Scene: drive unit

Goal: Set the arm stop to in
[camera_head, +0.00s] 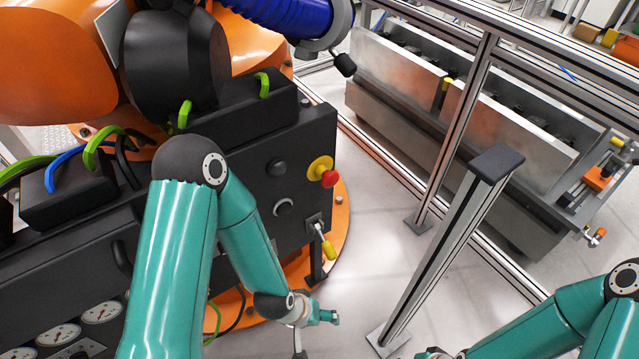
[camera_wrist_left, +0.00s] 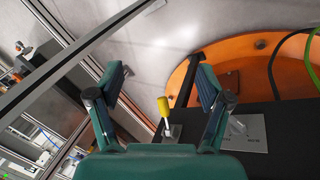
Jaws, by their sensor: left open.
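The arm stop is a short lever with a yellow handle (camera_head: 327,246) on a small plate at the right end of the black drive unit. In the head view the handle points down and slightly right. In the left wrist view the yellow handle (camera_wrist_left: 164,108) shows between and beyond my open fingers, apart from both. My left gripper (camera_wrist_left: 158,80) is open and empty; in the head view it (camera_head: 317,320) is below the lever. My right gripper (camera_head: 440,354) is barely in view at the bottom edge; its fingers cannot be made out.
A red knob on a yellow disc (camera_head: 322,172) sits above the lever on the black drive unit (camera_head: 250,160). An aluminium post (camera_head: 445,245) stands to the right, with a fence behind it. In the wrist view a lettered plate (camera_wrist_left: 243,134) lies beside my right-hand finger.

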